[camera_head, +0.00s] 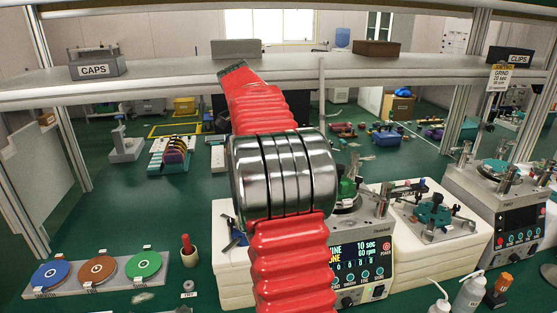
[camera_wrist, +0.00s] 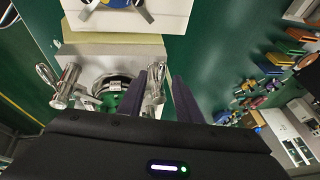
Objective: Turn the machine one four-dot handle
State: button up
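Machine one (camera_head: 362,262) stands right of centre in the head view, its lit panel reading 10 sec and 60 rpm; my red arm hides part of it. In the wrist view its pale top (camera_wrist: 110,50) carries a round plate with a green centre. A chrome handle (camera_wrist: 62,86) stands left of the plate and another chrome handle (camera_wrist: 154,88) right of it. I cannot make out dots on either. My gripper (camera_wrist: 160,80) is open, its two dark fingers on either side of the right handle in the picture; I cannot tell the height gap or any contact.
A second machine (camera_head: 515,215) stands at right. A white block (camera_head: 440,255) with a fixture adjoins machine one. Bottles (camera_head: 468,293) stand in front. Coloured discs (camera_head: 97,268) lie at left. A shelf (camera_head: 290,70) spans above the green bench.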

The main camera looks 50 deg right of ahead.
jog(key=s+v, duration=0.1)
jog(key=v, duration=1)
jog(key=shift+w+a+r, duration=0.15)
jog(key=shift+w+r, duration=0.15)
jog(key=shift+w, duration=0.05)
jog(key=shift+f, duration=0.1)
